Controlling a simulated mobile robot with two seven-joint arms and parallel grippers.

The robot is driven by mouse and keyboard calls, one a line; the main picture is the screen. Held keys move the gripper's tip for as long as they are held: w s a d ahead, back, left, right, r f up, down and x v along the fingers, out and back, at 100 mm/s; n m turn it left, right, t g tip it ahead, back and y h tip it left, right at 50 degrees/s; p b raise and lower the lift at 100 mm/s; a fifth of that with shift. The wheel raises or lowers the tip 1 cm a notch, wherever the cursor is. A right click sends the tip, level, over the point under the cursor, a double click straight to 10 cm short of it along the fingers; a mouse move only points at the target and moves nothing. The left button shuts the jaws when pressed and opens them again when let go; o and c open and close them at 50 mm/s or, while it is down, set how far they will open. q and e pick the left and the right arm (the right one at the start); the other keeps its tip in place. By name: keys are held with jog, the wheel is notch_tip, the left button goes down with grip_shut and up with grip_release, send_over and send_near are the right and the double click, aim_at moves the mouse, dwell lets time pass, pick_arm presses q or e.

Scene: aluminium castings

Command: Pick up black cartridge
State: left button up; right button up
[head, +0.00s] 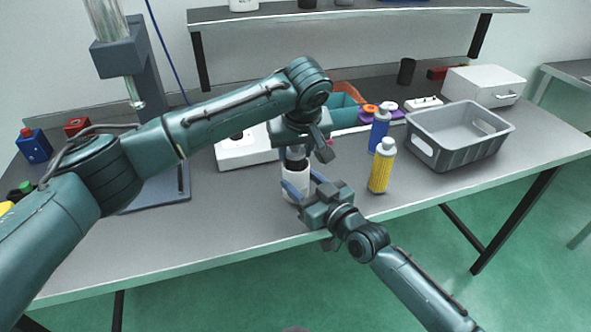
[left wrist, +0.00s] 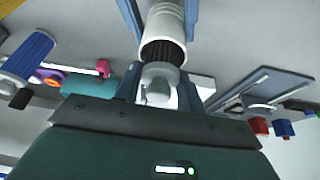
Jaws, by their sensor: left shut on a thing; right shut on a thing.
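The black cartridge (left wrist: 163,52) is ribbed and dark with a pale end knob. In the left wrist view it sits partly inside the open end of a white sleeve (left wrist: 165,20). My left gripper (left wrist: 162,82) is shut on the cartridge's knob end. In the head view the left gripper (head: 296,150) points down above the white sleeve (head: 295,183), and only a little dark cartridge shows between them. My right gripper (head: 304,186) comes from the lower right and is shut on the sleeve, near the table's front edge.
A yellow cartridge (head: 381,170) and a blue cartridge (head: 379,130) stand just right of my grippers. A grey bin (head: 452,158) is further right. A white device (head: 240,152) and a teal open box (head: 345,112) lie behind.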

pick_arm(q)
jog(key=shift+r, duration=0.1)
notch_tip(320, 180, up, 18)
dwell(0.5)
pick_arm(e)
jog(key=o, duration=1.1)
